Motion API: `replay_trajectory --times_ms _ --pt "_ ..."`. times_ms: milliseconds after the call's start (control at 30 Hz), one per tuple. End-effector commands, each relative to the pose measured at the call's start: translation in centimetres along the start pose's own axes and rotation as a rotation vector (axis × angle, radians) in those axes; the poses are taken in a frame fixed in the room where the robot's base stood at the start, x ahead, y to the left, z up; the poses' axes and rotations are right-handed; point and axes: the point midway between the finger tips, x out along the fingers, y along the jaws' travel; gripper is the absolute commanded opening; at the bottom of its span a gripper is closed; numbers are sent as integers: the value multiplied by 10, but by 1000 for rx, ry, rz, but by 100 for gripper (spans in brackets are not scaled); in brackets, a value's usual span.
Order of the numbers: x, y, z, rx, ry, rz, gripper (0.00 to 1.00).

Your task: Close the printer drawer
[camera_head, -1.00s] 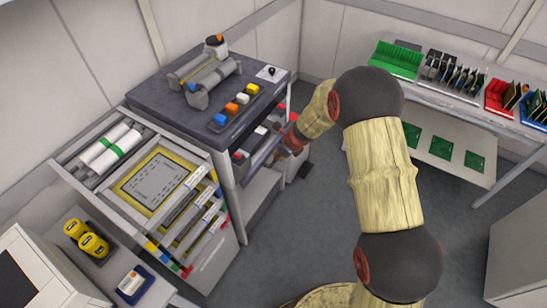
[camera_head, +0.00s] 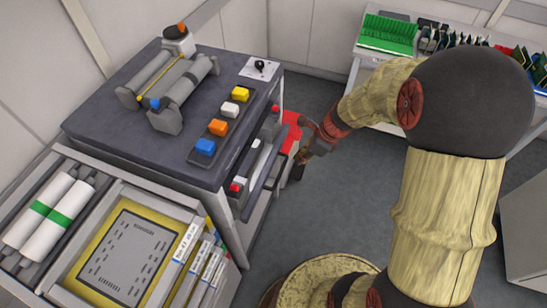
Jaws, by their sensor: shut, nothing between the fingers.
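The printer (camera_head: 110,140) is a grey cabinet with a dark top, at the middle left in the head view. Its drawer (camera_head: 268,163) shows on the right side, below the top, and appears to stand out from the body. Part of the drawer lies under the edge of the top, so its full travel is hidden. My gripper (camera_head: 302,160) is at the end of my wood-patterned arm, just right of the drawer's far end and beside a red part. The fingers are small and dark and are shut with nothing between them. I cannot tell whether they touch the drawer.
Several coloured buttons (camera_head: 218,128) and a roller unit sit on the printer top. An open tray with a yellow-framed stencil (camera_head: 88,262) and white rolls (camera_head: 48,222) stand at lower left. A bench with a green rack (camera_head: 388,33) is at the back right. Grey floor (camera_head: 335,220) is clear between.

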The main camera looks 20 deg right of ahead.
Motion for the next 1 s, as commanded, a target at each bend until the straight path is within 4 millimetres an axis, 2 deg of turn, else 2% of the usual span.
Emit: replay_trajectory --times_ms 167,633,800,1000 --pt "15 2 0 -11 -1 7 0" --pt "105 2 -1 -10 -1 6 0" --pt "111 2 24 -14 -2 4 0" --pt "115 1 37 -10 -2 4 0"
